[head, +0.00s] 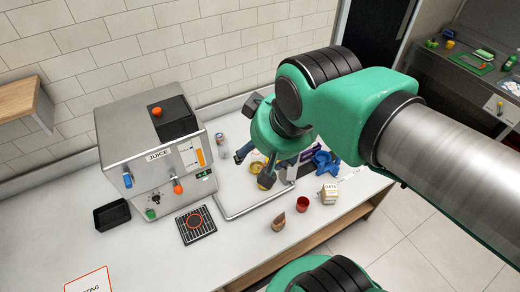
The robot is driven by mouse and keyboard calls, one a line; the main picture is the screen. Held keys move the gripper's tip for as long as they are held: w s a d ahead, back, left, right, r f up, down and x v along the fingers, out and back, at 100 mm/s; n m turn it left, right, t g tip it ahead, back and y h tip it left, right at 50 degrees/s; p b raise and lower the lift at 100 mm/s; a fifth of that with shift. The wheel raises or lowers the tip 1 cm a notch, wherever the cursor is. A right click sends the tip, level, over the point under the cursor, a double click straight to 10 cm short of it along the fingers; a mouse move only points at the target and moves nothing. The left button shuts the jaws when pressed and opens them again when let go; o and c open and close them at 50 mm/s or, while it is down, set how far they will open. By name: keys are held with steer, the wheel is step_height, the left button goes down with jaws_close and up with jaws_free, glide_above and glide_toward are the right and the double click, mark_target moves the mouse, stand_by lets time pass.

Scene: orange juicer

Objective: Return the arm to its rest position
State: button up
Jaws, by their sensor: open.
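My green and silver arm reaches in from the right edge of the head view, over the right part of the white counter (120,250). My gripper (252,168) hangs low at the arm's end, right of the juicer. It is open, with its dark fingers apart, and I see nothing held in it. The steel juicer (150,165), marked JUICE, stands on the counter at left, with an orange knob on top. The gripper is apart from it. Part of the gripper is hidden behind the green wrist.
A metal rail frame (250,210) lies by the gripper. Blue (325,163) and purple items crowd behind it. A red cup (302,204), small carton (329,194) and brown item (279,221) stand nearer. A black grate (195,225) and black bin (111,214) flank the juicer's front.

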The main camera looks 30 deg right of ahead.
steer(key=shift+s+a+f, duration=0.15)
steer(key=shift+s+f, duration=0.05)
steer(key=shift+s, duration=0.25)
steer(key=shift+f, duration=0.1)
step_height(320, 180, down, 12)
steer(key=b, duration=1.2)
steer(key=shift+r, duration=0.2)
